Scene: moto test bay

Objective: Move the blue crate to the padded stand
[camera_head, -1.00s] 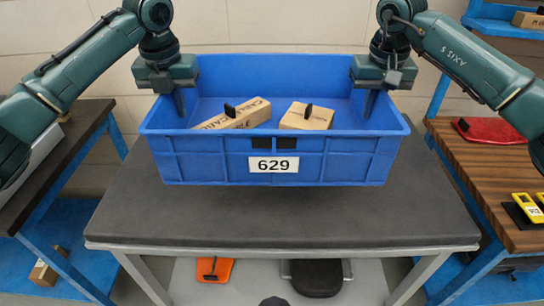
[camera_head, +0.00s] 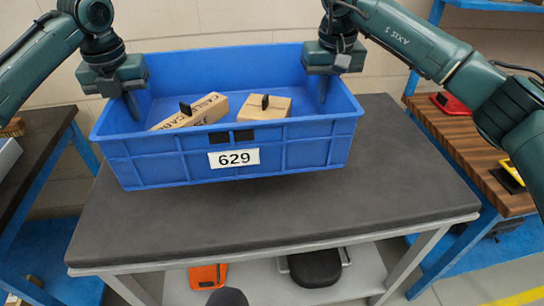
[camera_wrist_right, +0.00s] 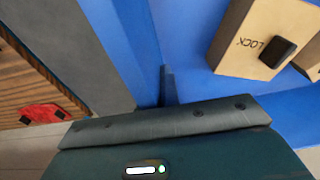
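The blue crate (camera_head: 185,170), labelled 629, is held level above the padded stand (camera_head: 400,170), with a shadow beneath it. It is over the back left part of the dark top and turned slightly to it. My left gripper (camera_head: 129,103) is shut on its left wall, one finger showing inside. My right gripper (camera_head: 323,90) is shut on its right wall; the outer fingers are hidden. In the right wrist view a finger (camera_wrist_right: 168,88) lies against the crate's wall. Two cardboard boxes (camera_head: 212,106) (camera_head: 275,110) with black handles lie inside.
A wooden-topped bench (camera_head: 450,140) with a red item (camera_head: 452,103) and a yellow item (camera_head: 511,172) stands on the right. A dark-topped table (camera_head: 30,160) stands on the left. An orange item (camera_head: 207,276) and a black item (camera_head: 315,268) are on the stand's lower shelf.

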